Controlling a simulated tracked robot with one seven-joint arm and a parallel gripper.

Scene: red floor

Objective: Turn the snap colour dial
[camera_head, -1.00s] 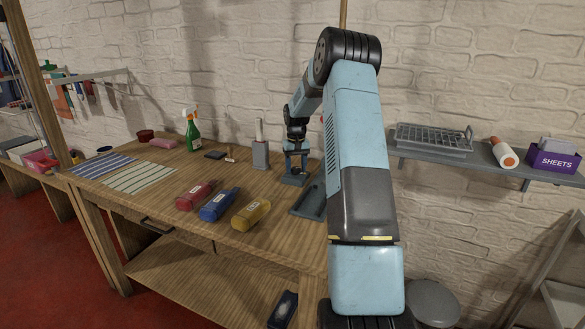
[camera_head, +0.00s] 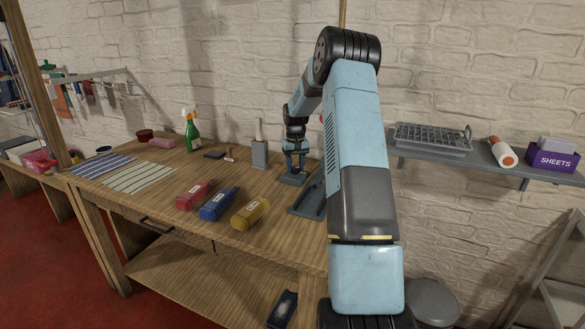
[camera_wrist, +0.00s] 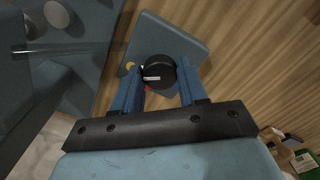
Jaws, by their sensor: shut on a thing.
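The snap colour dial is a round black knob (camera_wrist: 158,72) with a white pointer mark, on a blue-grey base plate (camera_wrist: 185,38) in the wrist view. A yellow spot shows to the left of the knob, and a bit of red shows below it. My gripper (camera_wrist: 160,80) has its two blue fingers on either side of the knob, shut on it. In the head view my gripper (camera_head: 295,160) is low over the grey base (camera_head: 293,179) on the bench; the knob is hidden there.
A grey tray (camera_head: 308,203) lies right beside the dial base. A grey holder (camera_head: 260,154) stands to its left. A green spray bottle (camera_head: 192,134) stands further left. A wall shelf (camera_head: 480,168) is at right.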

